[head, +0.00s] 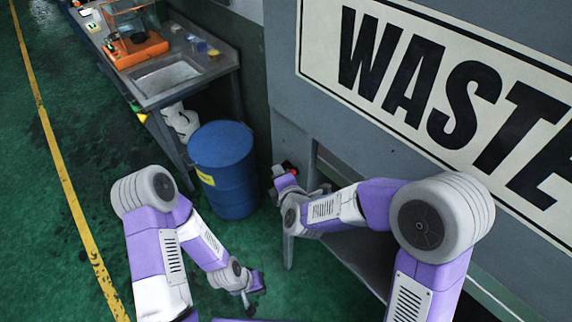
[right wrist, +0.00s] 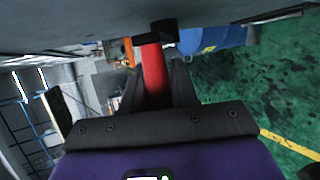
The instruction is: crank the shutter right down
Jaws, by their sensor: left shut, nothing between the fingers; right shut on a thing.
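My right gripper (head: 284,176) is at the side of the grey housing with the WASTE sign. It is shut on the red crank handle (head: 290,167). In the right wrist view the red handle (right wrist: 152,68) stands between the two dark fingers (right wrist: 155,88), with a black crank part (right wrist: 156,33) at its far end. The shutter cannot be clearly told apart from the grey housing; an opening below the sign is partly hidden by my right arm. My left gripper (head: 252,286) is low over the green floor, shut and empty.
A blue drum (head: 226,172) stands close to the left of my right gripper. Behind it is a workbench (head: 215,75) with a sink and an orange machine (head: 136,48). The WASTE sign (head: 430,80) fills the upper right. Open green floor lies left, with a yellow line (head: 70,190).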

